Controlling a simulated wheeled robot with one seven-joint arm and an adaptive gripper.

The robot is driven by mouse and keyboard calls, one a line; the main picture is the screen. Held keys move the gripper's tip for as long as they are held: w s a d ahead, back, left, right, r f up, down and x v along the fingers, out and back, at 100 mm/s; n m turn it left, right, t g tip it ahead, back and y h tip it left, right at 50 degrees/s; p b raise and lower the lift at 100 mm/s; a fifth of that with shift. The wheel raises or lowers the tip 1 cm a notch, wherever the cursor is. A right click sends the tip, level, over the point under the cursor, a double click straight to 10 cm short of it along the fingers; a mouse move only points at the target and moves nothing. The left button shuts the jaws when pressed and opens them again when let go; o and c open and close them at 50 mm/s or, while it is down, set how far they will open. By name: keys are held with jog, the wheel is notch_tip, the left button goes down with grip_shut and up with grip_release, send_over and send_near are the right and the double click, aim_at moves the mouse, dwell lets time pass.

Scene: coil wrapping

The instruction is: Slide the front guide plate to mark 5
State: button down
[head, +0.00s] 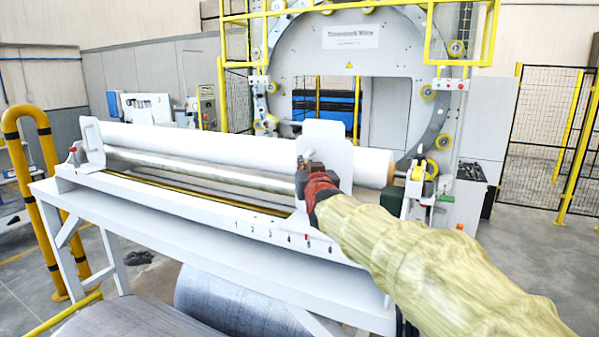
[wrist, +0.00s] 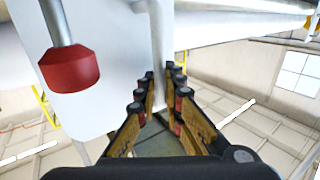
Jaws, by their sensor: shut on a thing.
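The front guide plate (head: 325,143) is a white upright plate at the right part of the long white rail. Its foot hides part of the rail near marks 4 and 5. The number scale (head: 270,234) runs along the rail's front face, with a red mark (head: 307,243) near the 5. My gripper (head: 308,183) is at the near edge of the plate. A red knob on a grey rod (wrist: 69,70) is beside the plate there. Exact alignment with the mark cannot be told.
A white roll (head: 230,143) lies along the rail behind the plate. Another white guide plate (head: 93,142) stands at the far left end. The large ring wrapping machine (head: 350,38) is behind. Metal cylinders (head: 230,300) lie below the rail. A yellow barrier (head: 40,200) stands left.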

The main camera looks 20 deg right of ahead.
jog(key=shift+s+d, duration=0.25)
jog(key=c, duration=2)
grip_release()
jog(key=shift+o, duration=0.2)
jog(key=shift+s, duration=0.1)
jog(key=s+a, duration=0.2)
jog(key=s, duration=0.9)
jog(key=shift+s+a, duration=0.2)
jog(key=shift+s, duration=0.1)
